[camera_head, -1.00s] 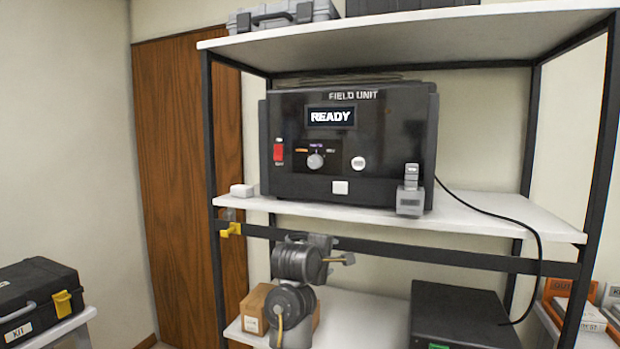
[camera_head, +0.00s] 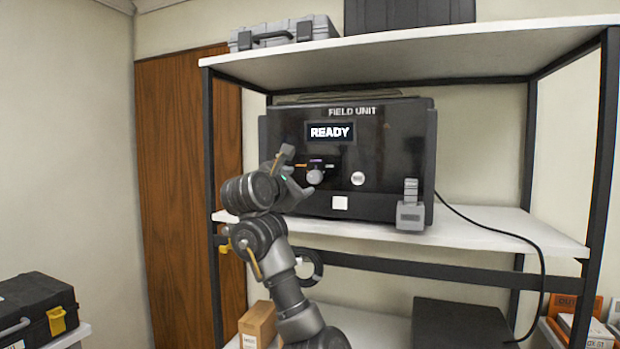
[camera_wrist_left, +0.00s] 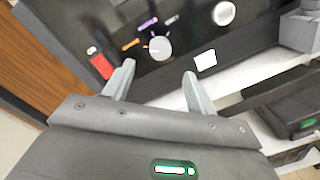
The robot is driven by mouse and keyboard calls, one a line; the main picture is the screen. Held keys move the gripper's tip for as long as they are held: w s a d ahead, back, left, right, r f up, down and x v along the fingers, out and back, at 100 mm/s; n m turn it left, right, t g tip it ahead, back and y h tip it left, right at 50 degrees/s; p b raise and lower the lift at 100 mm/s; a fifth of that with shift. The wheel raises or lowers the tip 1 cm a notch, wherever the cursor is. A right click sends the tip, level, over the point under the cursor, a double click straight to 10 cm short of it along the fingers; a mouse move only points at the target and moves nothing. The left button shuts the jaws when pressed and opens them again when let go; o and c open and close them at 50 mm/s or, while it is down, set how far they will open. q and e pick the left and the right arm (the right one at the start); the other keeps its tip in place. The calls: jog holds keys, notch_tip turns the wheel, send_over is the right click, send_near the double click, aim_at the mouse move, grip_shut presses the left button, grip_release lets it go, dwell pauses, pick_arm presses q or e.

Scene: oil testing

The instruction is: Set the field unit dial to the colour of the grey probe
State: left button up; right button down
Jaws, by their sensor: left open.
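The black field unit (camera_head: 385,135) stands on the middle shelf, and its screen (camera_head: 331,132) reads READY. Its grey dial (camera_head: 315,177) has an orange, a purple and a pale mark around it. The dial (camera_wrist_left: 160,48) also shows in the left wrist view, beyond the fingertips and between them. My left gripper (camera_head: 297,172) is open and empty in front of the panel, just left of the dial; its fingers (camera_wrist_left: 158,78) are apart and not touching the dial. A grey probe (camera_head: 410,205) sits in a holder at the unit's right front. My right gripper is out of view.
A red switch (camera_wrist_left: 102,66) is left of the dial in the wrist view. A round white button (camera_head: 358,178) and a square white one (camera_head: 340,203) are near it. A cable (camera_head: 500,232) runs off right. The shelf's black post (camera_head: 208,150) is at left.

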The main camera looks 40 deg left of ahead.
aim_at(313, 178)
pick_arm(q)
jog(key=p+x, duration=0.2)
jog(key=x, duration=0.5)
jog(key=shift+a, duration=0.1)
jog(key=shift+w, duration=0.3)
jog(key=shift+w+f, duration=0.1)
jog(key=shift+w, duration=0.1)
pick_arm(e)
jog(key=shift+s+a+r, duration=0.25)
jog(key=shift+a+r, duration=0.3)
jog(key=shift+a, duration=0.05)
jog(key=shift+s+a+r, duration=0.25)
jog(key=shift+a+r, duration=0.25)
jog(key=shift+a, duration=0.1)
pick_arm(q)
jog(key=shift+c, duration=1)
jog(key=c, duration=0.8)
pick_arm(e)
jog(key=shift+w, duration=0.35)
